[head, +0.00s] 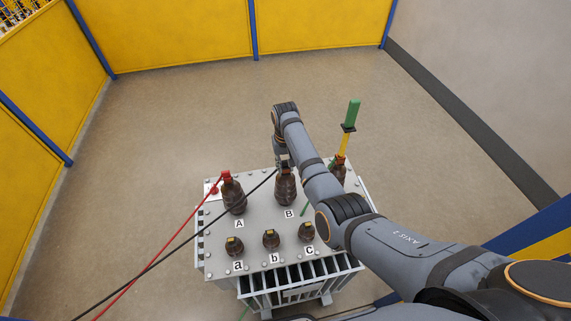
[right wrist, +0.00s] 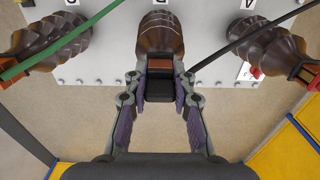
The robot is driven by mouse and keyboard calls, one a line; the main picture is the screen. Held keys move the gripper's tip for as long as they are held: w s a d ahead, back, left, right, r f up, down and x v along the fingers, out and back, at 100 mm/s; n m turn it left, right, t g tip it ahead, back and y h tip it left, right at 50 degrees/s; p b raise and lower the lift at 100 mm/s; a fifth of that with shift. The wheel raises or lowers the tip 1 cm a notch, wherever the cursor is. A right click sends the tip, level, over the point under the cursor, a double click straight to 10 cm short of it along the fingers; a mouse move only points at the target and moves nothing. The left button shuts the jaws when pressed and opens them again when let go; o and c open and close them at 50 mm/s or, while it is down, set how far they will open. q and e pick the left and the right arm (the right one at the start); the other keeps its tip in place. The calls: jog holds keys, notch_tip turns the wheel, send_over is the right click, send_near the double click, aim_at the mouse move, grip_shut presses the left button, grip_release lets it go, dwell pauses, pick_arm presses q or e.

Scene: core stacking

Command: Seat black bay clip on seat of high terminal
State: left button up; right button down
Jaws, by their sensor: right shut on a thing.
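The black bay clip (right wrist: 159,90) is a small dark block between the fingers of my right gripper (right wrist: 160,96) in the right wrist view. The gripper is shut on it. It sits right at the copper-coloured top (right wrist: 160,66) of the middle brown bushing (right wrist: 160,33), marked B. I cannot tell whether clip and seat touch. In the head view my right gripper (head: 283,161) is over the top of bushing B (head: 286,187), and the clip is mostly hidden. A black cable (head: 216,217) runs from there to the lower left. My left gripper is not in view.
Bushing A (head: 234,195) carries a red clip (head: 226,176) with a red cable (head: 165,244). A green-and-yellow stick (head: 353,113) stands at the right bushing, partly behind my arm. Low bushings a, b and c (head: 307,232) stand in front on the grey transformer top (head: 262,218).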

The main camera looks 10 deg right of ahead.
aim_at(285, 161)
jog(key=c, duration=1)
grip_release()
jog(key=shift+c, duration=0.2)
jog(key=shift+r, duration=0.1)
notch_tip(285, 161, up, 12)
jog(key=shift+f, duration=0.15)
